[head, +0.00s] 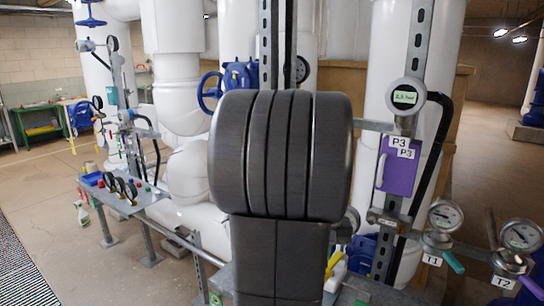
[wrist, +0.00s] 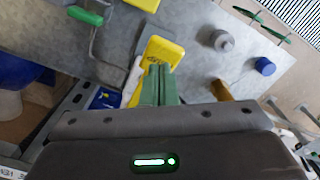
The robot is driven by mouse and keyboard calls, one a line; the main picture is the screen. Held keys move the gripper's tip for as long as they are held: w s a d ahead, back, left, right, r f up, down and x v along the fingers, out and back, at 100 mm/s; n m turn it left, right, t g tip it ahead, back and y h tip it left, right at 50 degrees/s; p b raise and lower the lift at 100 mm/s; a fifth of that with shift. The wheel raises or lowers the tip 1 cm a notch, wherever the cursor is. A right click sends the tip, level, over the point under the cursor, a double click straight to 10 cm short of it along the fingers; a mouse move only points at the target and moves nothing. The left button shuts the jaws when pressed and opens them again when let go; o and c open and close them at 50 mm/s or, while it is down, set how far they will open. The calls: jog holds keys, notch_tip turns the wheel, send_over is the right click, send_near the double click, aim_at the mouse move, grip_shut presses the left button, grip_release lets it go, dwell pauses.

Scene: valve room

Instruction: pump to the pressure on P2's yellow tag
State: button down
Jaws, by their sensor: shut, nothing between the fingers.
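In the wrist view the green fingers of my gripper (wrist: 158,86) are shut and empty, over a grey metal bench. A yellow block-like thing (wrist: 163,50) lies just beyond the fingertips; I cannot tell whether they touch. No P2 label or its yellow tag can be read. In the head view my dark arm fills the middle and hides my gripper and what is behind it. At the right, a round gauge with a lit green display (head: 404,97) sits above P3 labels (head: 400,142) and a purple tag (head: 398,172). Its reading is too small to be sure.
On the bench in the wrist view are a green-handled metal rod (wrist: 85,16), a grey knob (wrist: 222,41) and a blue cap (wrist: 263,67). In the head view, gauges T1 (head: 445,215) and T2 (head: 520,235) stand at right. Floor at left is open.

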jog(key=shift+f, duration=0.1)
dwell(0.3)
jog(key=shift+f+b, duration=1.7)
jog(key=shift+f, duration=0.8)
jog(key=shift+r+p, duration=2.3)
jog(key=shift+r, duration=0.25)
notch_tip(320, 180, up, 4)
jog(key=p, duration=0.3)
jog(key=shift+r+p, duration=0.15)
jog(key=shift+p, duration=0.25)
